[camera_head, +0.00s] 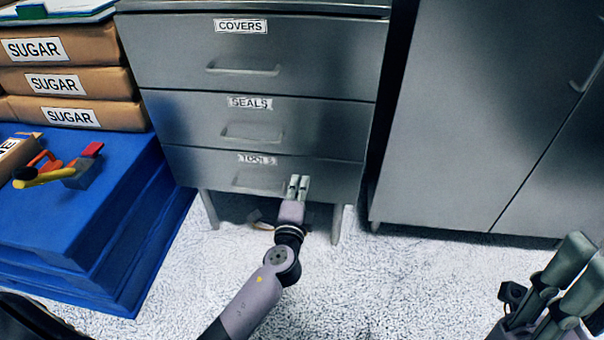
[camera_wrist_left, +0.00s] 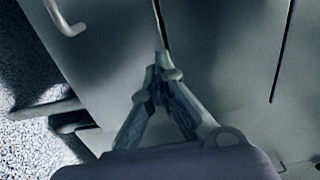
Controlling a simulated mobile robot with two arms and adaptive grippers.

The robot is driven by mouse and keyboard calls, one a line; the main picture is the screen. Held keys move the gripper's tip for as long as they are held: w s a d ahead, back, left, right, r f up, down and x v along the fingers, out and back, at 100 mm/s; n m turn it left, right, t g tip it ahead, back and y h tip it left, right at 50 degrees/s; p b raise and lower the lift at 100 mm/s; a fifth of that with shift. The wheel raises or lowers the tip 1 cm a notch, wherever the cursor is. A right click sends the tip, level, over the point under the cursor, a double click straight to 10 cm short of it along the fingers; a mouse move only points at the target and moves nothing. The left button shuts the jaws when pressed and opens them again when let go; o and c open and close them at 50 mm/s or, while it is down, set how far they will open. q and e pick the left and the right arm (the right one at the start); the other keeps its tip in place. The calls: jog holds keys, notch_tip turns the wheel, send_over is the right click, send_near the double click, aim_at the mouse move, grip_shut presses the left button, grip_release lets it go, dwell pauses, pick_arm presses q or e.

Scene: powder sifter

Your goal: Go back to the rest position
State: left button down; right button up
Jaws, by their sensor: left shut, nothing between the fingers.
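My left gripper (camera_head: 298,184) is shut and empty. In the head view it overlaps the right part of the "TOOLS" drawer (camera_head: 203,168), just right of that drawer's handle (camera_head: 258,184). I cannot tell whether it touches the drawer front. In the left wrist view its fingertips (camera_wrist_left: 159,62) meet in front of grey metal, with a handle (camera_wrist_left: 66,18) at the upper left. My right gripper (camera_head: 574,280) is at the lower right of the head view, over the floor. Its fingers are partly cut off, and their opening is unclear.
The "SEALS" (camera_head: 320,125) and "COVERS" (camera_head: 325,55) drawers look closed. A grey cabinet (camera_head: 475,120) stands at the right. Blue platforms (camera_head: 45,225) at the left bear sugar bags (camera_head: 80,85) and tools (camera_head: 82,170). Speckled floor (camera_head: 400,290) is open in front.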

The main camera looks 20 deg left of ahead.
pick_arm(q)
jog(key=shift+s+d, duration=0.2)
jog(key=shift+s, duration=0.3)
